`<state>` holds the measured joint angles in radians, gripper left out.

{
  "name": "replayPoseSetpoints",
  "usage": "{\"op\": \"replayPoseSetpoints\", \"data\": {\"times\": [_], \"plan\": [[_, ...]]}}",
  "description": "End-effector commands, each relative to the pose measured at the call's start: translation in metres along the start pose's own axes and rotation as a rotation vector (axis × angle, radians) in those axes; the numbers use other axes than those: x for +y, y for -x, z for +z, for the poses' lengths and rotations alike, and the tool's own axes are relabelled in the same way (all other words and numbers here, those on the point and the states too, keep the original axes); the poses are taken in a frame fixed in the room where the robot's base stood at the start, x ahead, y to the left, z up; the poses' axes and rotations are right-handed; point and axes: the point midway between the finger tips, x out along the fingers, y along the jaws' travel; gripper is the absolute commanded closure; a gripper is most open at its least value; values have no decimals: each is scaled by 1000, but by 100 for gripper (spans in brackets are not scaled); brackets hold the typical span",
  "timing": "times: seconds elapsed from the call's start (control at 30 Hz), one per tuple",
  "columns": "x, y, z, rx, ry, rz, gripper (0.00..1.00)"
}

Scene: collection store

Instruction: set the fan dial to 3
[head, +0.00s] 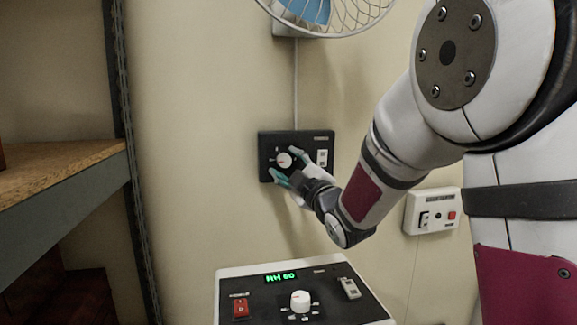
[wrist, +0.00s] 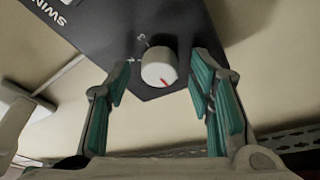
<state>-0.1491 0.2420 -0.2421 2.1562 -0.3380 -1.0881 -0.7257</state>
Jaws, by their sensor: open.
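The fan dial is a white round knob (head: 283,160) on a black wall plate (head: 267,142) under the fan. In the wrist view the knob (wrist: 159,68) shows a red pointer mark towards the lower right of the picture. Printed marks show beside it, but I cannot tell which number the pointer is at. My gripper (head: 288,164) is open at the plate. In the wrist view its teal fingers (wrist: 161,72) stand either side of the knob, with a visible gap on each side. The fingers and hand hide part of the plate in the head view.
A white switch (head: 322,158) sits right of the knob on the plate. The wall fan (head: 330,12) hangs above. A console (head: 330,271) with a green display, a red switch and another knob stands below. A white switch box (head: 432,212) is at right, shelving (head: 62,172) at left.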

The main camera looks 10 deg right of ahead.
Motion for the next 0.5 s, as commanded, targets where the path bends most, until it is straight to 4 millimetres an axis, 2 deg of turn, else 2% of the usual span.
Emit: {"op": "replayPoseSetpoints", "data": {"times": [0.13,0.33,0.37,0.5], "plan": [[0,0,0,0,0,0,52],[0,0,0,1,0,0,97],[0,0,0,1,0,0,100],[0,0,0,1,-1,1,100]]}}
